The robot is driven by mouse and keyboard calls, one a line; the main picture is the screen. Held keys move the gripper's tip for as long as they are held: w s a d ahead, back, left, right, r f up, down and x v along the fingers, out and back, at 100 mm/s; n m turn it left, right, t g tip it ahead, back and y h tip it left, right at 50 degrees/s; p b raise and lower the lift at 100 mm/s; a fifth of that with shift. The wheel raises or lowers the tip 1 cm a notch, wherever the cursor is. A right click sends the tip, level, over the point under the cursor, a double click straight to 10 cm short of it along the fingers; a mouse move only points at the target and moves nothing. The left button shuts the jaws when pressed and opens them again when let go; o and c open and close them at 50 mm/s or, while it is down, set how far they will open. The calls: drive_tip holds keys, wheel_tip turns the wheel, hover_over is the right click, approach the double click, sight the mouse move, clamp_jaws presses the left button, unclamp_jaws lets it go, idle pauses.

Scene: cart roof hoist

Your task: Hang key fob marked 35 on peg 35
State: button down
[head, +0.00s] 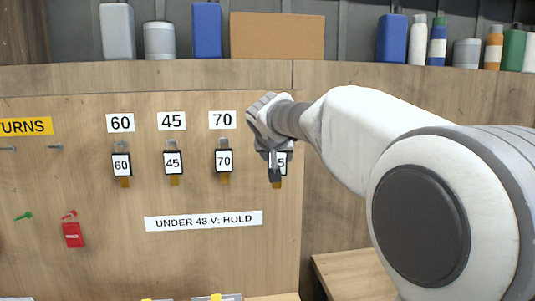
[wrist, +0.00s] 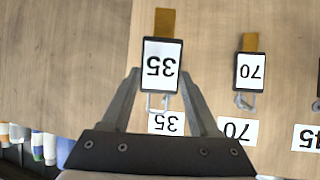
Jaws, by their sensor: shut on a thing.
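The key fob marked 35 (wrist: 162,66) is black-framed with a white face, a brass key and a metal loop. My gripper (wrist: 161,78) is shut on it, one finger on each side. The wrist view is upside down, so the loop points toward the white 35 label (wrist: 167,124) on the board. In the head view my gripper (head: 273,168) covers most of the fob (head: 282,162); only a "5" and the brass tip show. Peg 35 is hidden, and I cannot tell whether the loop is around it.
Fobs 60 (head: 121,165), 45 (head: 173,163) and 70 (head: 223,160) hang under their labels to the left. A red tag (head: 72,234) hangs lower left. Bottles and boxes stand on the ledge (head: 180,75) above the board.

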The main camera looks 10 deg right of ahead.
drive_tip(key=w+p, duration=0.2)
drive_tip(key=w, duration=0.4)
drive_tip(key=shift+w+f+p, duration=0.35)
drive_tip(key=shift+f, duration=0.1)
idle(0.4)
idle(0.4)
drive_tip(key=shift+c, duration=0.3)
unclamp_jaws()
drive_tip(key=shift+r, duration=0.1)
